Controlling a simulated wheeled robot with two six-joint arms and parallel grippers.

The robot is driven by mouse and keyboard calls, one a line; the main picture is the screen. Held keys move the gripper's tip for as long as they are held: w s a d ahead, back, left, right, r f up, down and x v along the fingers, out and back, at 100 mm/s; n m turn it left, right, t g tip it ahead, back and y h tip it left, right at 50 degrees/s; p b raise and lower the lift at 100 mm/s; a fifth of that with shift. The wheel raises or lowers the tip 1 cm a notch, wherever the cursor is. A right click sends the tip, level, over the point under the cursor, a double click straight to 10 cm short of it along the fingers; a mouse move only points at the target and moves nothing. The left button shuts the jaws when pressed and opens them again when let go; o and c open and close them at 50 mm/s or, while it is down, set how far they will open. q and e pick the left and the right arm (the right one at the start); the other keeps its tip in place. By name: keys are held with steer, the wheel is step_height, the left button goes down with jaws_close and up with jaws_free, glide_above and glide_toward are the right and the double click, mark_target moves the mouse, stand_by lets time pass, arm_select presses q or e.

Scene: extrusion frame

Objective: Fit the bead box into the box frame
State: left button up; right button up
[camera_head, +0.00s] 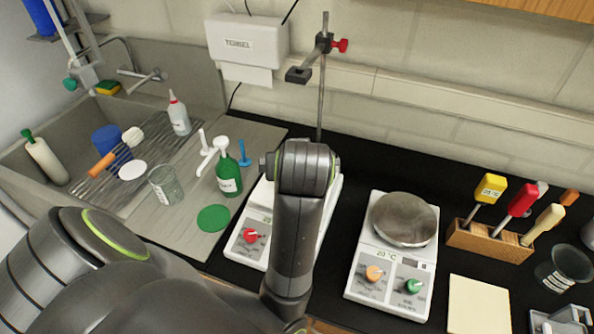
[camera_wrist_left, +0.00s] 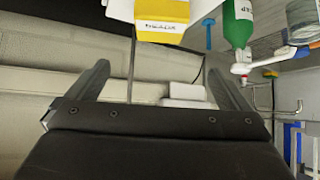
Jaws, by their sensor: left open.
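The yellow bead box (camera_wrist_left: 162,22), labelled BEADS, is at the top middle of the left wrist view, cut off by the upper edge. My left gripper (camera_wrist_left: 158,76) is open, its two dark fingers spread wide at left and right. The bead box is ahead of the fingers, apart from them, with nothing held between them. In the head view my arm covers the middle, and neither the gripper nor the bead box shows. I cannot make out the box frame in either view. My right gripper is in neither view.
A hotplate (camera_head: 247,236) is partly behind my arm. Another hotplate (camera_head: 403,219) stands to its right, beside the wooden tool rack (camera_head: 488,240) and a cream pad (camera_head: 479,305). A clamp stand (camera_head: 322,80) rises behind my arm. A green bottle (camera_head: 228,178) stands by the sink.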

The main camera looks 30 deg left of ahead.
arm_select(q)
steer(key=x, duration=0.4)
steer(key=p+x, duration=0.1)
steer(key=x, duration=0.3)
steer(key=p+x, duration=0.1)
steer(key=x, duration=0.3)
steer(key=shift+s+d+f, duration=0.25)
steer(key=shift+f, duration=0.1)
steer(key=shift+w+a+f+p, duration=0.25)
steer(key=shift+f+p, duration=0.05)
steer(key=shift+p, duration=0.15)
steer(key=p+x, duration=0.1)
steer(key=x, duration=0.2)
steer(key=shift+s+f, duration=0.15)
steer(key=shift+w+a+f+p, duration=0.3)
steer(key=shift+w+f, duration=0.1)
steer(key=shift+f, duration=0.1)
steer(key=shift+d, duration=0.1)
